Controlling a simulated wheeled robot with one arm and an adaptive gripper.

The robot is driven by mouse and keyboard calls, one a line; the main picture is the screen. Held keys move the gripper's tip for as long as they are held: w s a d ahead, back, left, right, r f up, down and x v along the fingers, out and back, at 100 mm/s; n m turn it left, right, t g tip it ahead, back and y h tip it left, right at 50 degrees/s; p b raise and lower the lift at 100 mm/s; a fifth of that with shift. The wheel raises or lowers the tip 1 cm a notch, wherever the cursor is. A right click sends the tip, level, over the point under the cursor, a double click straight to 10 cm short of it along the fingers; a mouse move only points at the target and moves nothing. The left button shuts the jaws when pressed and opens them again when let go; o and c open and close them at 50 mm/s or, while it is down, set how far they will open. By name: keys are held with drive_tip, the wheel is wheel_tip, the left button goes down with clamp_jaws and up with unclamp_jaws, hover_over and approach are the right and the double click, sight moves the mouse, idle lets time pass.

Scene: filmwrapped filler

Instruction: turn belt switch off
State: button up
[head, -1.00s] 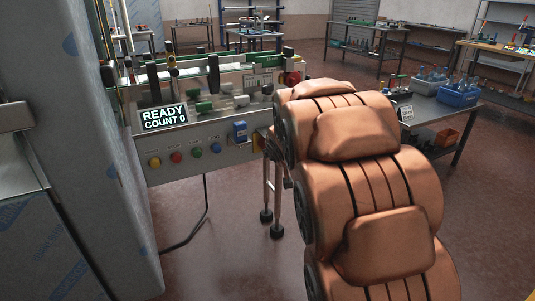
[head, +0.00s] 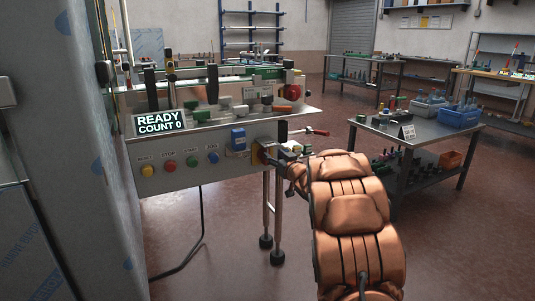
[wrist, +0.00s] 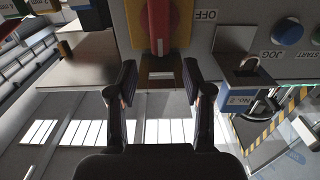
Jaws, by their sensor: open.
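The belt switch shows in the wrist view as a red handle (wrist: 158,25) on a yellow plate (wrist: 130,22), with the word OFF printed beside it. In the head view, the yellow plate (head: 257,153) is at the right end of the machine's front panel, partly covered by my arm. My gripper (wrist: 159,70) is open and empty. Its two fingers point at the switch, one on each side of the handle's line. The handle appears just past the fingertips, and I see no contact. The fingertips are not clear in the head view.
A blue padlock marked No. 2 (wrist: 245,98) hangs near the switch. Several coloured buttons (head: 190,161) line the panel, below a display reading READY COUNT 0 (head: 160,123). A red-handled lever (head: 316,131) sticks out above my wrist. A side table (head: 425,135) stands to the right.

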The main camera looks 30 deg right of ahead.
sight(268, 150)
drive_tip(key=shift+w+d+f+b, duration=0.1)
drive_tip(key=shift+w+d+b, duration=0.1)
drive_tip(key=shift+w, duration=1.35)
drive_tip(key=shift+w+d+b, duration=0.1)
drive_tip(key=shift+w+b, duration=0.1)
drive_tip(key=shift+w, duration=1.35)
clamp_jaws()
